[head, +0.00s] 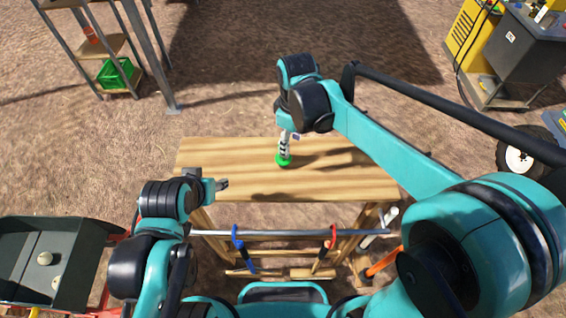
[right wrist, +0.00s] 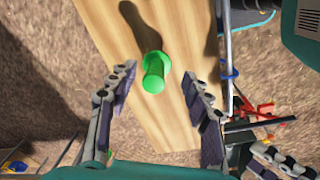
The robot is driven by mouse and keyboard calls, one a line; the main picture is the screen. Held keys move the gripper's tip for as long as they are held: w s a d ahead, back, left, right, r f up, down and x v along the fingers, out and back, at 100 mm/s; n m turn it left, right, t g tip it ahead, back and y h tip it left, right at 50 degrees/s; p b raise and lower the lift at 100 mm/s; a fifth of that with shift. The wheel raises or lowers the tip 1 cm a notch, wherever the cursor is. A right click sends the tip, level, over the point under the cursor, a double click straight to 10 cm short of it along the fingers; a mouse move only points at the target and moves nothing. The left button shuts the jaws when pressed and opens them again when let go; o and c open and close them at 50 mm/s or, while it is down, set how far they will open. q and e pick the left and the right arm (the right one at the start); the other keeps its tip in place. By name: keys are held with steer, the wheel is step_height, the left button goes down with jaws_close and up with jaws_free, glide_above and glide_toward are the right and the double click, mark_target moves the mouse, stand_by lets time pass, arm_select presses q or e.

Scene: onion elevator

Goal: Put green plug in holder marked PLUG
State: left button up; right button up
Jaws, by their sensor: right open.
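The green plug (head: 283,160) is on the wooden table top, with my right gripper (head: 284,147) directly above it and partly covering it. In the right wrist view the plug (right wrist: 154,73) shows a round top and a wider base. My right gripper's fingers (right wrist: 160,78) are apart on either side of it, with visible gaps and no contact that I can see. My left gripper (head: 219,184) is near the left front edge of the table, away from the plug; its jaws are too small to read. I cannot make out a holder marked PLUG.
The wooden table (head: 345,186) is otherwise bare on top. Under its front edge runs a metal bar (head: 310,233) with a blue hook and a red hook. A dark bin (head: 38,262) stands at left. A shelf with a green crate (head: 117,73) stands behind.

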steer(key=a+f, duration=0.1)
steer(key=w+a+f+n, duration=0.1)
steer(key=shift+a+f+g+b, duration=0.1)
steer(key=shift+f+g+b, duration=0.2)
steer(key=shift+g, duration=0.1)
steer(key=shift+a+f+n, duration=0.1)
steer(key=shift+f+n, duration=0.1)
steer(key=shift+n, duration=0.1)
steer(key=shift+f, duration=0.4)
steer(key=f, duration=0.2)
steer(key=f+b, duration=0.1)
steer(key=f, duration=0.1)
steer(key=w+f, duration=0.1)
steer(key=f, duration=0.1)
steer(key=shift+f, duration=0.4)
jaws_close()
